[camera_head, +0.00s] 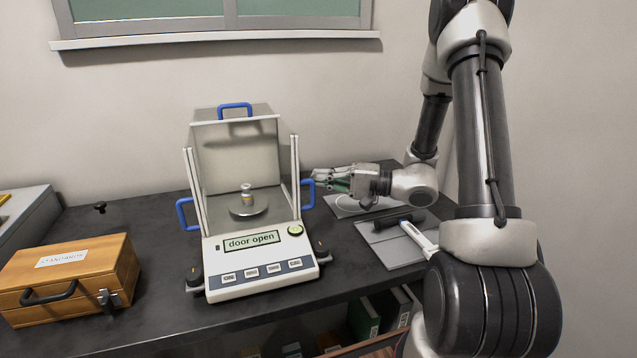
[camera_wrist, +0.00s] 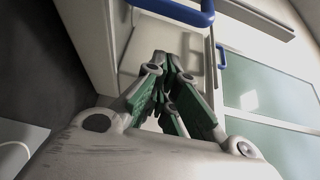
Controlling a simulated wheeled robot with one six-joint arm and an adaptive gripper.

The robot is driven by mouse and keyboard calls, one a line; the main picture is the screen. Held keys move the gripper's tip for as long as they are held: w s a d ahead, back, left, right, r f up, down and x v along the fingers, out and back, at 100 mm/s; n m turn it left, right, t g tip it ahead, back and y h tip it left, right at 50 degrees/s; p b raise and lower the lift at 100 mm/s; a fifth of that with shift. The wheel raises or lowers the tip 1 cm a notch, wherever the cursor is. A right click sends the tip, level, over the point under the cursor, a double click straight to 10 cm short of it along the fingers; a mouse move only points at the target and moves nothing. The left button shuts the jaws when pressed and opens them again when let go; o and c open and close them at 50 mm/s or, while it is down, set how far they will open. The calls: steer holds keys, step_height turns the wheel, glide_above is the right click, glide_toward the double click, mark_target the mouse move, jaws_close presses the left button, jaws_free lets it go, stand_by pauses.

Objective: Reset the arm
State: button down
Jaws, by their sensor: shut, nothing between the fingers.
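My gripper (camera_head: 318,179) points left in the head view, close to the blue handle (camera_head: 308,194) on the right side of the balance (camera_head: 262,277). I cannot tell whether it touches that handle. Its fingers (camera_wrist: 168,88) are together and empty in the wrist view. The blue handle also shows at the top of the wrist view (camera_wrist: 175,11). The balance's display (camera_head: 251,242) reads "door open". A small vial-like object (camera_head: 247,195) stands upright on the round pan (camera_head: 249,212) inside the glass chamber.
A wooden box labelled "STANDARDS" (camera_head: 66,284) stands at the left of the dark table (camera_head: 140,220). Grey mats (camera_head: 400,250) with a dark cylinder (camera_head: 391,220) and a white-handled tool (camera_head: 418,238) lie to the right. A window (camera_head: 215,15) is behind.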

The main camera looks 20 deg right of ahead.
steer(key=v, duration=1)
steer(key=s+f+m+g, duration=0.1)
steer(key=s+f, duration=0.1)
steer(key=s+f+m+g+h, duration=0.1)
steer(key=s+g, duration=0.1)
steer(key=s, duration=0.1)
steer(key=s+f+m+g, duration=0.1)
steer(key=s+f+g, duration=0.1)
steer(key=shift+s+a+f+h, duration=0.2)
steer(key=shift+f+h, duration=0.1)
steer(key=s+g, duration=0.1)
steer(key=s, duration=0.1)
steer(key=s+g+h, duration=0.1)
steer(key=s, duration=0.1)
steer(key=s+g+h, duration=0.1)
steer(key=s, duration=0.1)
steer(key=shift+d, duration=0.25)
steer(key=s+d+r+n+g+h, duration=0.2)
steer(key=s+d+r+n+h, duration=0.15)
steer(key=s+d+h, duration=0.35)
steer(key=a+r+n+t+h, duration=0.4)
steer(key=r+n+t+h, duration=0.1)
steer(key=r, duration=0.8)
